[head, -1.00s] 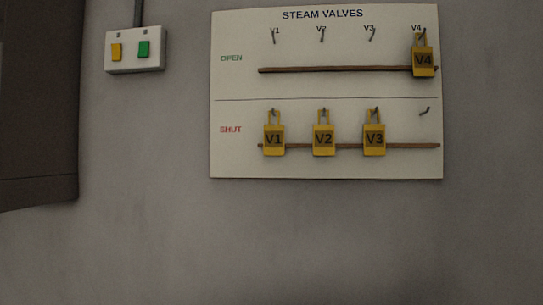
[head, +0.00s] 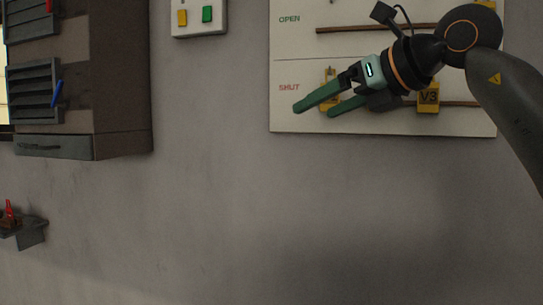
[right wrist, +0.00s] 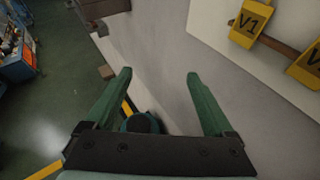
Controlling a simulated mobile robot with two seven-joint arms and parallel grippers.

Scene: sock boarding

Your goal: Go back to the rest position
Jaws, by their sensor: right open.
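My right gripper (head: 315,110) is in front of the lower part of the white steam valves board (head: 300,75), fingers pointing left and slightly down. In the right wrist view its two green fingers (right wrist: 158,74) are wide apart with nothing between them. The yellow V1 tag (right wrist: 252,22) hangs on the board beyond the fingers at the upper right, clear of them. In the head view the V1 tag (head: 330,75) shows partly behind the gripper, and the V3 tag (head: 428,97) hangs by my wrist. The V2 tag's place is hidden by my gripper. My left gripper is out of view.
A dark cabinet (head: 120,80) with louvred panels stands at the left. A switch box (head: 197,17) with yellow and green buttons is on the wall. A small shelf (head: 30,235) with a red item is at the lower left. The wall below the board is bare.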

